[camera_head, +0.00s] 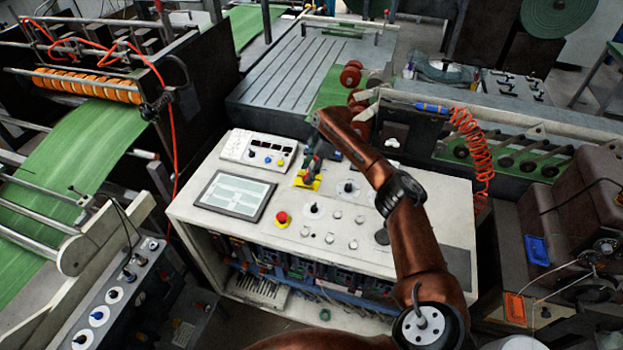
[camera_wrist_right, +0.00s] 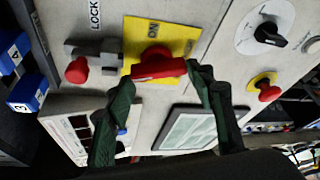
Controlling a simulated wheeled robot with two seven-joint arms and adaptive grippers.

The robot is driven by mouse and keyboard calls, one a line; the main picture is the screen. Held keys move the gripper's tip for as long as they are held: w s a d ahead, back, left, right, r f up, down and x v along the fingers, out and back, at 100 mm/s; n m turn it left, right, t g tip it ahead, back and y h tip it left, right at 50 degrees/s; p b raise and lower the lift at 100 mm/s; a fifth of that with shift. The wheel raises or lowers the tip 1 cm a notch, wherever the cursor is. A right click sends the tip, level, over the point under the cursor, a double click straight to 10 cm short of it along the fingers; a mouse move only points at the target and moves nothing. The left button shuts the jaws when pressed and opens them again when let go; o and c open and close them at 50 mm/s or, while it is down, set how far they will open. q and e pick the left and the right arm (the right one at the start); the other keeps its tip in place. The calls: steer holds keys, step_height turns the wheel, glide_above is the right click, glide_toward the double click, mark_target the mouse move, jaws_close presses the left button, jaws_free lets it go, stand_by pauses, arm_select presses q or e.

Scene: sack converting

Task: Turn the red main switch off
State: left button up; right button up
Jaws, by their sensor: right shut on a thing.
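The red main switch (camera_wrist_right: 158,68) is a red rotary handle on a yellow plate (camera_wrist_right: 182,40) marked ON, seen in the right wrist view. Its bar lies across the picture, below the ON mark. My right gripper (camera_wrist_right: 161,78) is shut on the bar, with one dark green finger at each end. In the head view the yellow plate (camera_head: 315,185) shows on the sloped control panel, and my right gripper (camera_head: 310,170) hides most of the switch. My left gripper is not in view.
The white console (camera_head: 190,207) carries a display (camera_head: 235,194), a red emergency button (camera_head: 282,218) on yellow, and several black knobs. A red-tipped grey latch (camera_wrist_right: 78,68) beside LOCK sits left of the switch in the wrist view. A coiled orange hose (camera_head: 472,150) hangs right of my arm.

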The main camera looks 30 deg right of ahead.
steer(key=shift+o, duration=0.2)
steer(key=shift+w+a+f+n, duration=0.15)
steer(key=shift+a+f+n, duration=0.15)
steer(key=shift+f+n, duration=0.1)
steer(key=shift+r, duration=0.2)
steer(key=shift+c, duration=0.2)
steer(key=shift+s+d, duration=0.2)
steer(key=shift+d, duration=0.25)
steer(key=shift+s+d+f, duration=0.15)
steer(key=shift+s+d, duration=0.05)
steer(key=shift+d, duration=0.15)
steer(key=o, duration=1.1)
steer(key=shift+d, duration=0.15)
steer(key=shift+o, duration=0.3)
steer(key=shift+w+a, duration=0.2)
steer(key=shift+a, duration=0.2)
steer(key=v, duration=1.2)
steer(key=shift+w, duration=0.15)
